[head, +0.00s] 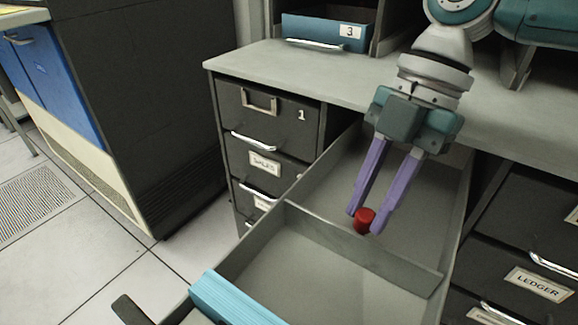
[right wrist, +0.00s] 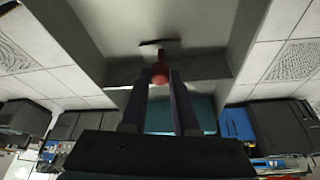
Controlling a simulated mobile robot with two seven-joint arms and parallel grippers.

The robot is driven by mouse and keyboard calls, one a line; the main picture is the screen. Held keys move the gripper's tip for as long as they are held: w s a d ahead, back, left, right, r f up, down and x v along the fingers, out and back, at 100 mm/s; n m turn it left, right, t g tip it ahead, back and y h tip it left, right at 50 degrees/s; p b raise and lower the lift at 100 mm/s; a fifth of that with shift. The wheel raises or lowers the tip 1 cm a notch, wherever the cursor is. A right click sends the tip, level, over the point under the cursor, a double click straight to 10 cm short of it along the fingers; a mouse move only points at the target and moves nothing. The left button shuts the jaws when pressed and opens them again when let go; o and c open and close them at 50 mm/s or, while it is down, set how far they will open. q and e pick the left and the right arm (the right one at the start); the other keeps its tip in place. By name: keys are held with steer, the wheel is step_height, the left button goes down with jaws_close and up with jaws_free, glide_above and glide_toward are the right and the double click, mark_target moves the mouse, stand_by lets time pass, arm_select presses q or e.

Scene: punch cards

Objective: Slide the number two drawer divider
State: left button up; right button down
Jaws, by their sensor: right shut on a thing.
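A grey drawer (head: 305,270) is pulled open, and a thin grey divider (head: 330,232) stands across its inside. A small red knob (head: 364,219) is just above the divider's top edge; I cannot tell exactly how it joins it. My right gripper (head: 363,221) reaches down into the drawer with its purple fingers on both sides of the knob, shut on it. In the right wrist view the red knob (right wrist: 160,73) sits between the two fingertips (right wrist: 159,82). My left gripper is not in view.
The drawer has a light blue front edge (head: 232,302). Left of it are dark drawers, the top one marked 1 (head: 265,117); right of it is a drawer labelled LEDGER (head: 538,284). A grey desktop (head: 300,75) lies behind, with a blue box marked 3 (head: 325,32).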

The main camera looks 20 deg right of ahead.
steer(key=shift+w+d, duration=0.3)
steer(key=shift+d, duration=0.15)
steer(key=c, duration=0.7)
jaws_free()
steer(key=shift+a, duration=0.1)
steer(key=shift+o, duration=0.2)
steer(key=p+v, duration=0.1)
steer(key=v, duration=0.9)
steer(key=shift+f, duration=0.1)
